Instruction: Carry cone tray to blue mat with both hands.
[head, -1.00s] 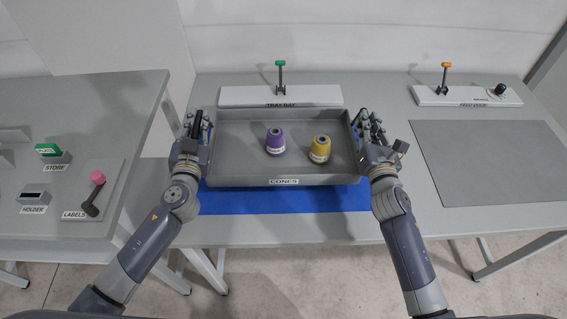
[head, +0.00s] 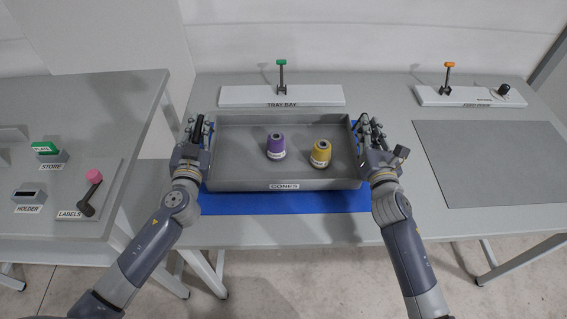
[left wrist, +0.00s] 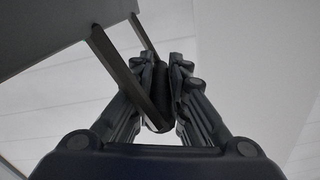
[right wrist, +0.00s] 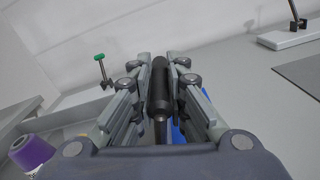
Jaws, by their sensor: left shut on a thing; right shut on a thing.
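The grey cone tray (head: 230,183), labelled CONES, is over the blue mat (head: 285,203) in the head view. A purple cone (head: 275,145) and a yellow cone (head: 321,153) stand upright in it. My left gripper (head: 197,132) is shut on the tray's left handle, a dark bar that shows in the left wrist view (left wrist: 152,95). My right gripper (head: 372,132) is shut on the right handle, which shows in the right wrist view (right wrist: 159,90). The tray hides much of the mat. I cannot tell whether the tray touches it.
A white TRAY BAY panel (head: 240,96) with a green-topped lever (head: 282,72) stands behind the tray. A grey pad (head: 490,160) and a panel with an orange-topped lever (head: 449,75) are at right. A separate left table (head: 90,110) holds STORE, HOLDER and LABELS fixtures.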

